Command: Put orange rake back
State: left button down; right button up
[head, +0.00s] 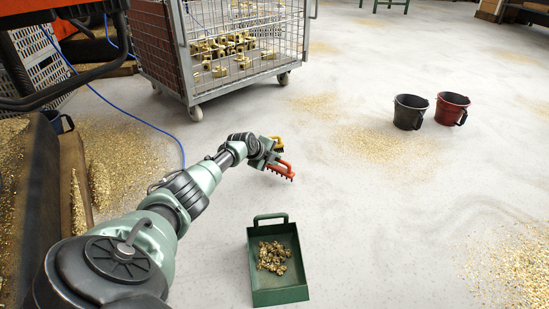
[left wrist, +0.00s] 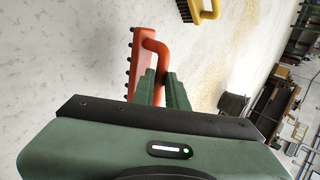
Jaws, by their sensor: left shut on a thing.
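The orange rake (head: 282,168) has a red-orange body with a row of dark teeth. My left gripper (head: 270,161) is shut on its curved handle, out over the middle of the floor. The left wrist view shows the rake (left wrist: 134,70) beside the green fingers (left wrist: 160,88), with the teeth facing left. The fingers cover part of the handle. Whether the rake touches the floor, I cannot tell. A yellow-handled brush with dark bristles (head: 277,142) shows just behind the gripper; it also shows at the top of the left wrist view (left wrist: 205,10). My right gripper is out of view.
A green tray (head: 281,296) with a handle holds brass pieces on the floor in front. A wheeled wire cage (head: 240,79) with brass parts stands behind. Black (head: 409,112) and red (head: 451,109) buckets stand right. A blue cable (head: 135,117) and scattered shavings (head: 385,145) lie on open floor.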

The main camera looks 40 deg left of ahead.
pick_arm(q)
jog(key=shift+f, duration=0.55)
dwell(0.4)
jog(key=c, duration=1.3)
grip_release()
jog(key=shift+c, duration=0.2)
jog(key=shift+f, duration=0.1)
